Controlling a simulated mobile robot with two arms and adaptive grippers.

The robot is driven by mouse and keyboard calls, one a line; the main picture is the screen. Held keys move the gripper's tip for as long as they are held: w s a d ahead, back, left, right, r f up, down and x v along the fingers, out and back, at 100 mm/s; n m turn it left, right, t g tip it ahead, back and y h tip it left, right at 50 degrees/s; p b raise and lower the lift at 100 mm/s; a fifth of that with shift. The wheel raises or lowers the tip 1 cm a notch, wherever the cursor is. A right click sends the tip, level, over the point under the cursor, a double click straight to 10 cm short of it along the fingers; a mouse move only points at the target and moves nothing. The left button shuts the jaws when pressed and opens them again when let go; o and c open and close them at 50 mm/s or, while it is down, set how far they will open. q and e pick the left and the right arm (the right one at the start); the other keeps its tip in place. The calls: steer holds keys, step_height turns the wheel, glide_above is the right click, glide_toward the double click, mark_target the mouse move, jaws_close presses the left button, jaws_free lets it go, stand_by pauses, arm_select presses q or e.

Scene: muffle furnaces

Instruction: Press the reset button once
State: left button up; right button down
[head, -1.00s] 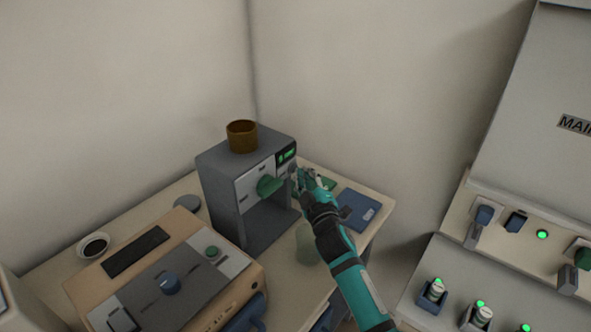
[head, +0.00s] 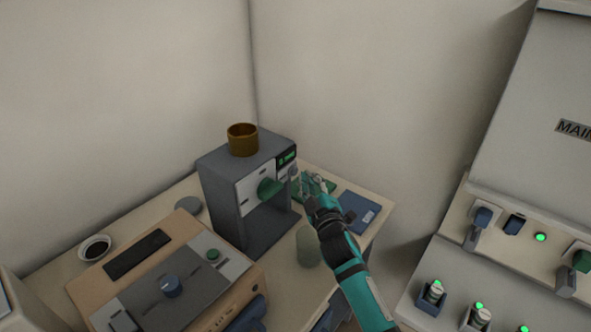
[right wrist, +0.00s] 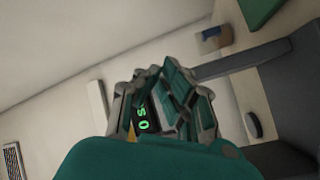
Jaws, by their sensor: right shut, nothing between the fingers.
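A grey coffee-grinder-like machine (head: 222,185) stands on the table in the head view. Its front has a lit green display (head: 287,157), a green round knob (head: 268,187) and a small grey button-like part (head: 294,172) below the display. No reset label is readable. My right gripper (head: 316,182) is shut and empty, just right of the machine's front and apart from it. In the right wrist view the closed fingers (right wrist: 165,95) partly cover the display (right wrist: 143,118). A dark round part (right wrist: 253,125) shows to their right. My left gripper is not in view.
A tan appliance (head: 185,255) with a blue knob stands at front left. A white cup (head: 95,247) of dark liquid and a blue box (head: 358,212) lie on the table. A pale green jar (head: 307,246) stands near my right arm. A switch panel (head: 500,240) is at right.

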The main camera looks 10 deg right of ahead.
stand_by(0.3)
steer(key=s+d+p, duration=0.2)
steer(key=s+d, duration=0.1)
steer(key=shift+s+d, duration=0.3)
stand_by(0.8)
